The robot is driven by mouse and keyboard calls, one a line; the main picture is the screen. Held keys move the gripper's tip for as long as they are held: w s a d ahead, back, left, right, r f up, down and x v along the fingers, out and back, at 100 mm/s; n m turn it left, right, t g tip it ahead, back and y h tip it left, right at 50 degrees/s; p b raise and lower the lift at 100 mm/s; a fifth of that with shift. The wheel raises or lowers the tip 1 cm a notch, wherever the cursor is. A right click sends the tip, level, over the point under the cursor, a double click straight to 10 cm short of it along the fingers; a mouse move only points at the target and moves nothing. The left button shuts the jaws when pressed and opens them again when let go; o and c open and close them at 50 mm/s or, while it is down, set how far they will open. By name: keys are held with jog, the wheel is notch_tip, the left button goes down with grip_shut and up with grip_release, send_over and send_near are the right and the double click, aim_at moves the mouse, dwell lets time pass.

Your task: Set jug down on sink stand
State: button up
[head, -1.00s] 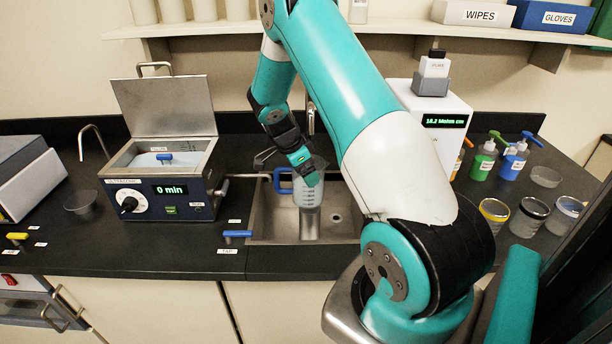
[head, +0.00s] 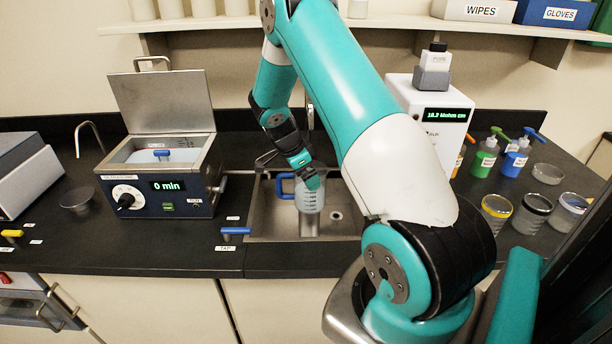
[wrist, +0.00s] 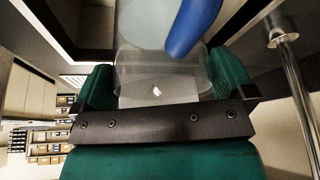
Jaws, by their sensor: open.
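The jug (head: 310,198) is clear with a blue handle (head: 284,186) on its left in the head view. It appears upright on the sink stand (head: 309,226), a metal post in the sink (head: 342,221). My gripper (head: 310,182) is at the jug's upper part. In the wrist view the jug (wrist: 160,78) lies between the two green fingers of my gripper (wrist: 168,88), with its blue handle (wrist: 192,25) beyond them. The fingers are open around the jug. Whether either finger touches it I cannot tell. The jug's far side is hidden.
An ultrasonic bath (head: 160,188) with its lid raised stands left of the sink. A blue tap lever (head: 236,231) is at the sink's front left. A white water unit (head: 440,125), bottles and jars stand to the right. A shelf runs above.

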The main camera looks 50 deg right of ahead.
jog(key=b+v, duration=0.3)
jog(key=v, duration=0.8)
jog(key=a+r+n+t+y, duration=0.15)
jog(key=a+r+n, duration=0.25)
jog(key=a+n, duration=0.5)
jog(key=s+a+r+n+t+y, duration=0.15)
jog(key=s+a+n, duration=0.25)
jog(key=a, duration=0.4)
jog(key=s+a+r+n+y, duration=0.1)
jog(key=s+a+r+n, duration=0.2)
jog(key=a, duration=0.5)
jog(key=s+a+n+g+y, duration=0.1)
jog(key=s+a+n+y, duration=0.3)
jog(key=s+a+n, duration=0.8)
jog(key=s+r+n, duration=0.1)
jog(key=s+n, duration=0.1)
jog(key=s, duration=0.2)
jog(key=shift+n, duration=0.3)
jog(key=shift+s, duration=0.1)
